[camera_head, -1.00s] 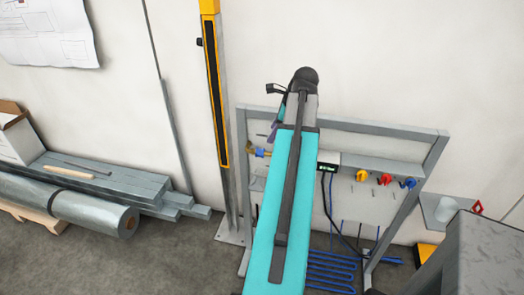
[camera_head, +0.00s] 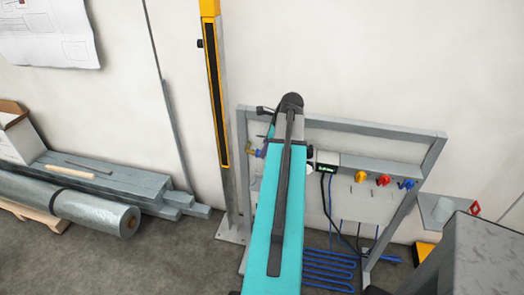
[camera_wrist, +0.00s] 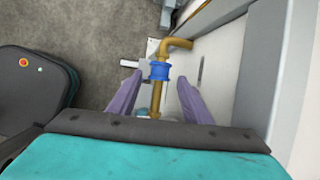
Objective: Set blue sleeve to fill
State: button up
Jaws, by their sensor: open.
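The blue sleeve (camera_wrist: 160,70) sits around a brass pipe (camera_wrist: 178,44) that bends at its far end, in the wrist view. My gripper (camera_wrist: 159,82) is open, its two purple fingers on either side of the pipe and the sleeve just past the middle of the gap. The fingers look apart from the sleeve. In the head view the brass fitting (camera_head: 250,151) shows at the left end of the grey panel frame, with my arm covering much of it. Any fill marking is not readable.
Yellow, red and blue knobs (camera_head: 383,180) and a small green-lit display (camera_head: 327,168) are on the panel, right of my arm. A yellow-black post (camera_head: 216,90) stands close at left. Blue tubing (camera_head: 328,268) lies low beneath the panel.

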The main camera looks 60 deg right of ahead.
jog(key=shift+p+x, duration=0.35)
jog(key=shift+x, duration=1.65)
grip_shut()
